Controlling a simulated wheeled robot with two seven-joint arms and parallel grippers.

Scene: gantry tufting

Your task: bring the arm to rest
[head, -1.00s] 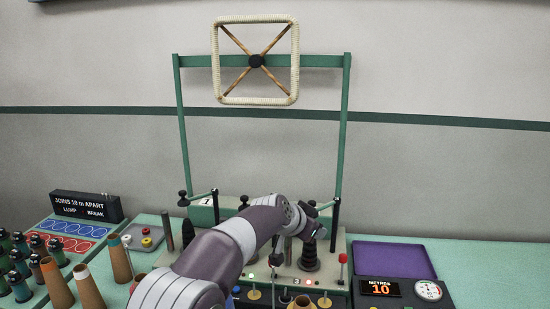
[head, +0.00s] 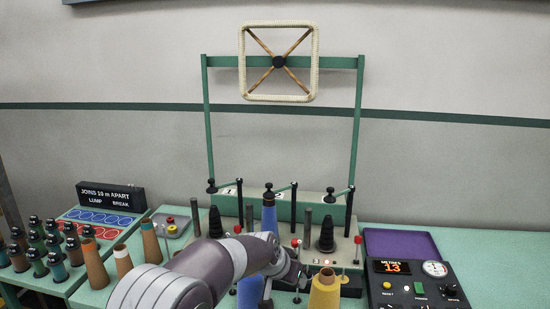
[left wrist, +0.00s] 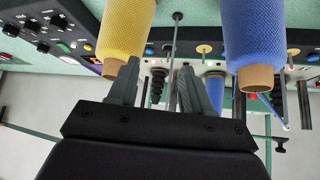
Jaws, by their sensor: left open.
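My left arm comes in from the lower left of the head view. Its gripper (head: 296,274) is over the front of the winding machine (head: 284,204), between a blue yarn cone (head: 249,292) and a yellow yarn cone (head: 324,292). In the left wrist view the two grey fingers (left wrist: 157,88) stand apart with nothing held between them. The yellow cone (left wrist: 125,30) and a blue cone (left wrist: 250,40) show on either side, beyond the fingers; contact cannot be told. Another blue cone (head: 269,218) stands upright on the machine. My right gripper is not in view.
A green gantry (head: 208,120) carries a square yarn reel (head: 279,62). Several small spools (head: 35,245) and bare cones (head: 95,264) stand at left, near a joins sign (head: 110,196). A metre counter box (head: 415,280) and a purple tray (head: 400,243) are at right.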

